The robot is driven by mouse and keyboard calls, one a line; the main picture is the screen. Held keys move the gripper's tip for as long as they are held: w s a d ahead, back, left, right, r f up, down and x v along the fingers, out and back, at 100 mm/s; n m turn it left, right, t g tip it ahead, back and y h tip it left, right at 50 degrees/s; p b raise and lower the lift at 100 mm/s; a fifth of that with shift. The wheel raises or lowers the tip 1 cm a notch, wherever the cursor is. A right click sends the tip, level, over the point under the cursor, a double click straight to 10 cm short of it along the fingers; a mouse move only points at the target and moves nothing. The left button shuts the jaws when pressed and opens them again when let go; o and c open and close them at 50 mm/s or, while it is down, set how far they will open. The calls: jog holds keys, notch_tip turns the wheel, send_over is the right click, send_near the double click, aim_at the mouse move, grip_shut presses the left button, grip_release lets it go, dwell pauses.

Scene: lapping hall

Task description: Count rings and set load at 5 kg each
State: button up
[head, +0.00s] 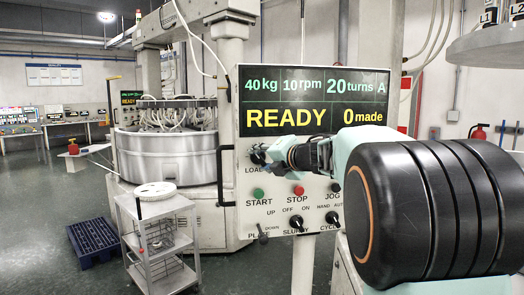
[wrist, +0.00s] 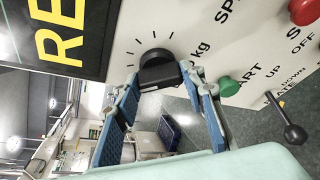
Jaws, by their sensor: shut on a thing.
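The control panel (head: 240,215) fills the middle of the head view. Its display (head: 315,100) reads 40 kg, 10 rpm, 20 turns A, READY and 0 made. The black LOAD knob (head: 256,151) sits below the display at the left, partly hidden by my gripper (head: 266,154). In the wrist view, the knob (wrist: 156,62) lies between the fingertips of my gripper (wrist: 162,82), which is shut on it. Tick marks surround the knob. The lapping machine (head: 170,153) stands behind at left; hoses and its rim hide its inside, and I cannot make out rings to count.
Green START (head: 258,193) and red STOP (head: 298,190) buttons and several switches lie close below the knob. A grey trolley (head: 160,235) with a white round plate (head: 155,190) stands left of the panel. A dark blue pallet (head: 92,243) lies on open floor.

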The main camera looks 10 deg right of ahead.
jog(key=shift+r+n+g+h+p, duration=0.15)
jog(key=shift+n+h+p, duration=0.35)
jog(key=shift+n+p, duration=0.4)
jog(key=shift+r+n+g+h+p, duration=0.15)
jog(key=shift+n+h+p, duration=0.35)
jog(key=shift+n+p, duration=0.35)
jog(key=shift+f, duration=0.2)
jog(key=o, duration=1.2)
jog(key=shift+c, duration=0.2)
jog(key=v, duration=0.7)
jog(key=shift+s, duration=0.3)
jog(key=shift+r, duration=0.1)
